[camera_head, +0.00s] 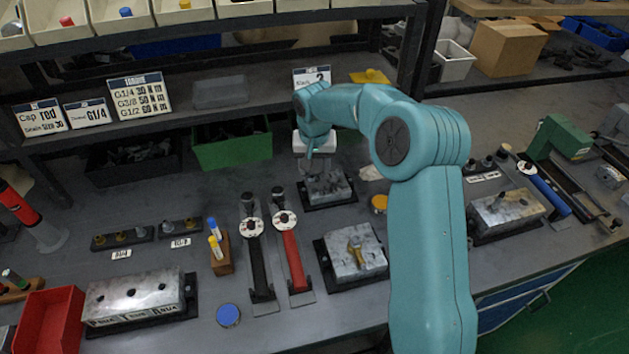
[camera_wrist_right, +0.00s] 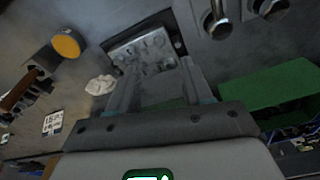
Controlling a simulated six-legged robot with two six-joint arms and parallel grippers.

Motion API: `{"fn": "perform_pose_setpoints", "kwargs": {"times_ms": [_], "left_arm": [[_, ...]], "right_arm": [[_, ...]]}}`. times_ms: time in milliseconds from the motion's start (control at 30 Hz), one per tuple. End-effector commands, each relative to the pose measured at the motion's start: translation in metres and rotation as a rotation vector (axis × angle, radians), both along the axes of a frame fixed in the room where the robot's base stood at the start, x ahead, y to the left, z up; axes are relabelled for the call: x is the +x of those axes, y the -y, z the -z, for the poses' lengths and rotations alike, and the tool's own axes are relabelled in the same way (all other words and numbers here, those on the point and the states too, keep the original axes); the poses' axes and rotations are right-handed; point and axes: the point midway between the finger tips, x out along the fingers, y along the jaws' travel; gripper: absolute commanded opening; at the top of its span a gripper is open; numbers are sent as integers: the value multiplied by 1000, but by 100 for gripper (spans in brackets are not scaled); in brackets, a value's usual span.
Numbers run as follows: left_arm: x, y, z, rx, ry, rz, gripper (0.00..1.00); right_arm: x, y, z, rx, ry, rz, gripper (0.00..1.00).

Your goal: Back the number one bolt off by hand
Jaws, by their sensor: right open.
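My right gripper (camera_head: 314,168) reaches down over a small grey metal block (camera_head: 338,191) at the back middle of the bench. In the right wrist view its two fingers (camera_wrist_right: 160,66) are apart, and the block (camera_wrist_right: 143,49) lies just past the tips. Small round bolt heads or holes show on the block's top, but I cannot tell which is number one. I see nothing held between the fingers. The gripper partly hides the block in the head view. My left gripper is not in view.
A block with a brass fitting (camera_head: 357,252) stands in front. Black and red torque wrenches (camera_head: 292,258) lie to its left. A green bin (camera_head: 232,148) is behind left. A yellow-topped round item (camera_head: 379,204) and a white cloth (camera_head: 371,173) lie right of the small block.

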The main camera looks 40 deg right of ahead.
Motion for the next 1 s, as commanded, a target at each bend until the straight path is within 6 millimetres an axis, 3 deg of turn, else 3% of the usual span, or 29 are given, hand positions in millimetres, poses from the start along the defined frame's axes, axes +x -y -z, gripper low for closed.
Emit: {"fn": "perform_pose_setpoints", "kwargs": {"times_ms": [200,400,600,867,1000], "left_arm": [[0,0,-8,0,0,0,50],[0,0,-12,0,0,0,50],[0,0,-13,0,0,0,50],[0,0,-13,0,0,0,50],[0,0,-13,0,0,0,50]], "right_arm": [[5,6,47,2,-5,1,50],[10,11,79,1,-2,0,50],[12,13,92,0,0,1,50],[12,13,94,-1,1,1,50],[12,13,94,-1,1,1,8]]}}
